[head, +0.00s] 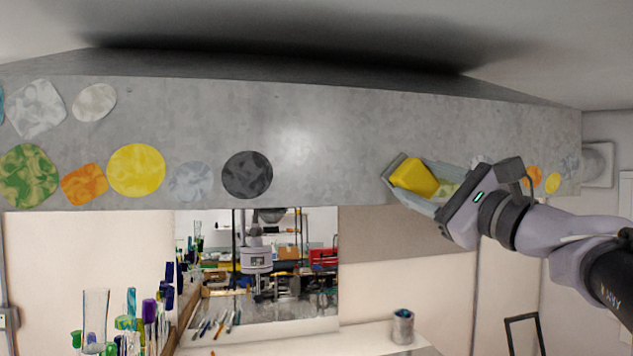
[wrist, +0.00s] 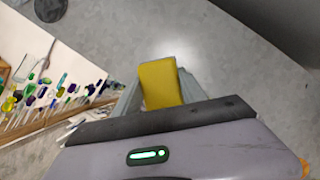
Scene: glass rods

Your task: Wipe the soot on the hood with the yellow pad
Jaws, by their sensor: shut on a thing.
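The yellow pad (head: 414,177) is held between the fingers of my gripper (head: 408,180), in front of the right part of the grey hood (head: 320,150). In the wrist view the pad (wrist: 161,84) sticks out past the fingers, with the hood's grey face (wrist: 215,50) behind it. I cannot tell whether the pad touches the hood. A round dark patch (head: 247,175), which looks like the soot, is on the hood well left of my gripper. It also shows at the top left of the wrist view (wrist: 50,8).
Other coloured patches dot the hood, such as a yellow disc (head: 136,171) and a green one (head: 28,176). Below stand glass rods and vessels (head: 150,310), a mirror-like panel (head: 270,300) and a metal cup (head: 402,327). The hood between gripper and dark patch is bare.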

